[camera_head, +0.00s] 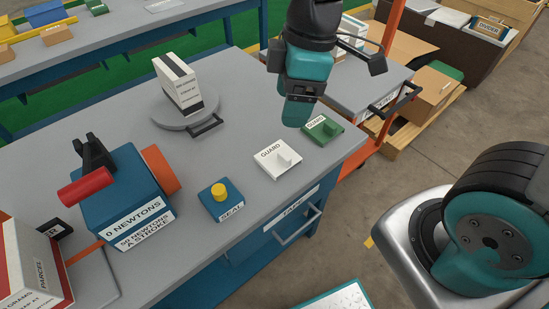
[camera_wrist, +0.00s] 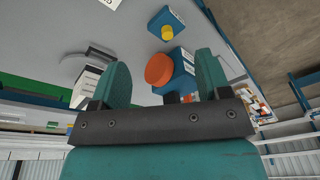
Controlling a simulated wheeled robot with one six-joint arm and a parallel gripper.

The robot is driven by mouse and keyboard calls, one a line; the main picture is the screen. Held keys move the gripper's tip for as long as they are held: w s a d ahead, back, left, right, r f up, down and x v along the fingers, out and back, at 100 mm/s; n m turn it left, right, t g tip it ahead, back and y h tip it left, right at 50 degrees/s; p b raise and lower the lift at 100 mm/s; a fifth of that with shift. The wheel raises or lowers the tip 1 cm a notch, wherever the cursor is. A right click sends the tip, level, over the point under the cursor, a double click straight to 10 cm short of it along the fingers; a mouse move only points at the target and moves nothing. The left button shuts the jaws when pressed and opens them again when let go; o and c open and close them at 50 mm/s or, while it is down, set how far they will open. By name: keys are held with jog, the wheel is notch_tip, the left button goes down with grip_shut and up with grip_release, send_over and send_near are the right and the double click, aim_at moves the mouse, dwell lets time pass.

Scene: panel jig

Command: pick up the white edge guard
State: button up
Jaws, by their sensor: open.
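The white edge guard (camera_head: 278,158) lies flat on the grey bench top near its right end. It is a square plate with a small upright tab and the word GUARD. A green guard (camera_head: 323,128) lies just behind it to the right. My gripper (camera_wrist: 163,75) is open, with nothing between its two teal fingers in the wrist view. In the head view my arm hangs above the bench behind the guards, apart from them. A white lettered piece is cut off at the top edge of the wrist view; I cannot tell if it is the white guard.
A blue seat block (camera_head: 228,202) with a yellow knob stands left of the guard. A blue press (camera_head: 128,198) with a red handle stands farther left. A white box (camera_head: 178,84) stands on a round grey plate (camera_head: 166,117). An orange-framed cart (camera_head: 350,85) adjoins the bench's right end.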

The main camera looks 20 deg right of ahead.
jog(key=w+d+f+n+h, duration=0.2)
jog(key=w+f+n, duration=0.5)
jog(key=f, duration=0.1)
send_over(285, 155)
jog(key=f, duration=1)
jog(key=shift+s+a+f, duration=0.25)
jog(key=shift+a+f, duration=0.05)
jog(key=shift+f, duration=0.1)
jog(key=shift+w+d+f+p, duration=0.15)
jog(key=shift+f+p, duration=0.05)
jog(key=shift+f, duration=1.25)
jog(key=shift+w+d+f+p, duration=0.1)
jog(key=shift+f+p, duration=0.05)
jog(key=shift+f, duration=1.3)
jog(key=c, duration=1)
